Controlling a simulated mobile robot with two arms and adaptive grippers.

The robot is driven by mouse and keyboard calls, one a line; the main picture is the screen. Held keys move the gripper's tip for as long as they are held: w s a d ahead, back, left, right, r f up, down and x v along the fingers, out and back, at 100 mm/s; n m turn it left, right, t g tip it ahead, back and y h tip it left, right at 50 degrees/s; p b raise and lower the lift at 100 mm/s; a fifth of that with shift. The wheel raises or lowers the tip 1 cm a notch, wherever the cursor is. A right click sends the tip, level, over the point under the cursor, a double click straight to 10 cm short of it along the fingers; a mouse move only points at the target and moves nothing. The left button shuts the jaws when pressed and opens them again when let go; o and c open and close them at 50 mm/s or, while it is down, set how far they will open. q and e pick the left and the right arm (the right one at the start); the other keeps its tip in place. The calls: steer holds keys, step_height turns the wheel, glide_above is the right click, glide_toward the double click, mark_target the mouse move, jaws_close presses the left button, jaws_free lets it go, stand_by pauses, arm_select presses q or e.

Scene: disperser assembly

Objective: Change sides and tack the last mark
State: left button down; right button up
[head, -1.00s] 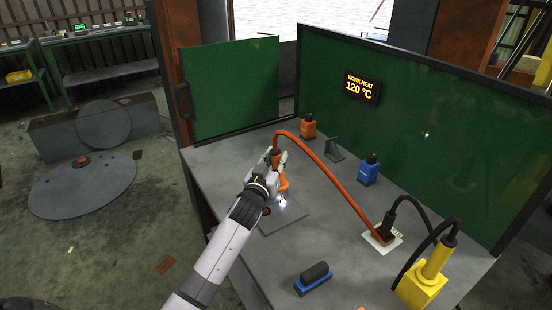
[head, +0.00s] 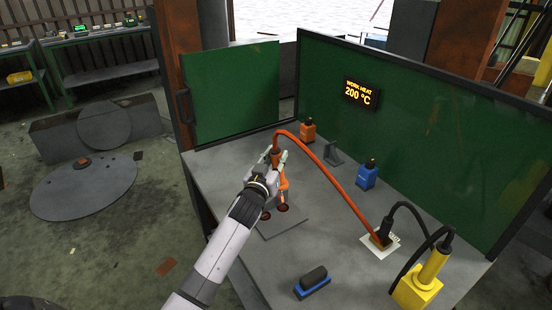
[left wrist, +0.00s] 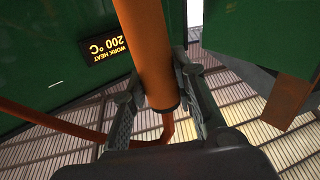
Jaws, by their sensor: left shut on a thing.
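My left gripper (head: 276,160) is shut on the orange torch (head: 283,184), above the grey work plate (head: 285,227) on the bench. In the left wrist view my left gripper's fingers (left wrist: 160,105) close around the torch's orange cylinder (left wrist: 150,50). An orange hose (head: 335,177) runs from the torch to a brown block on a white pad. Two small dark red round spots (head: 282,208) show by the plate below the torch; whether they are marks or parts I cannot tell. My forearm hides part of the plate. My right gripper is not in view.
A heat display (head: 361,93) on the green screen reads 200 °C. Orange (head: 307,130) and blue (head: 367,174) bottles and a dark stand (head: 334,153) are at the back. A blue-based brush (head: 312,282) is in front; a yellow unit (head: 418,286) with black cables stands right.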

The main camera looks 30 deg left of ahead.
arm_select(q)
step_height(320, 180, up, 7)
steer(key=p, duration=0.5)
steer(key=shift+f, duration=0.2)
